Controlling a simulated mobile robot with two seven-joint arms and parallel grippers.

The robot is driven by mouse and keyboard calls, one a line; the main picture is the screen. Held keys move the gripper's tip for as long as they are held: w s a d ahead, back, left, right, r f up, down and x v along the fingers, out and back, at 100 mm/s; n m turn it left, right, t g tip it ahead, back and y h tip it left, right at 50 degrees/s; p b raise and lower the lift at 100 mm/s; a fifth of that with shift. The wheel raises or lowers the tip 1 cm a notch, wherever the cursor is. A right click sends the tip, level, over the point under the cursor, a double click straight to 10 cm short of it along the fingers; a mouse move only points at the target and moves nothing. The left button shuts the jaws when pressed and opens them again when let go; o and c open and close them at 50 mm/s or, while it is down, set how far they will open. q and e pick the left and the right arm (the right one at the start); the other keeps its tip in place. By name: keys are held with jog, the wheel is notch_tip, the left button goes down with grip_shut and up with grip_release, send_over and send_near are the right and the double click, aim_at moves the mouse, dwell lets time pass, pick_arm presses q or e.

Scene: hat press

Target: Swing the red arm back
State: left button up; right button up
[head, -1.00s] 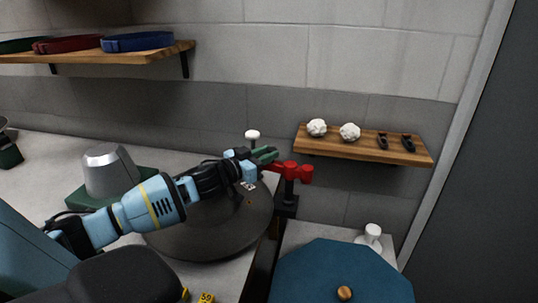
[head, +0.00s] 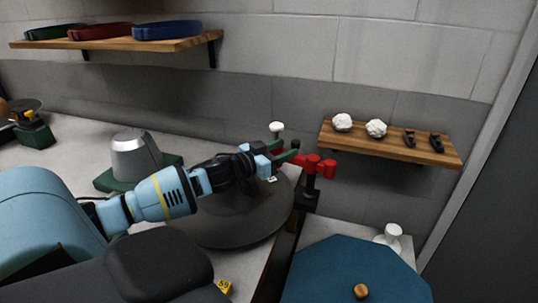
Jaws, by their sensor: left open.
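The red arm (head: 317,165) is a short red bar on a dark post (head: 307,198), at the right edge of a round dark plate (head: 225,232). Its left part passes behind my left gripper. My left gripper (head: 283,153) reaches in from the left over the plate, with its green-tipped fingers open at the red arm's left side. I cannot tell whether the fingers touch the red arm. My right gripper is not in view.
A metal cone on a green base (head: 137,155) stands left of the plate. A white-topped knob (head: 276,129) rises behind my left gripper. A blue octagonal panel (head: 345,275) lies at the front right. Wall shelves hold coloured bands (head: 167,31) and white balls (head: 376,128).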

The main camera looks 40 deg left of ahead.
pick_arm(q)
jog(key=shift+s+a, duration=0.2)
jog(key=shift+s, duration=1.1)
jog(key=shift+s+a, duration=0.2)
jog(key=shift+s, duration=1.05)
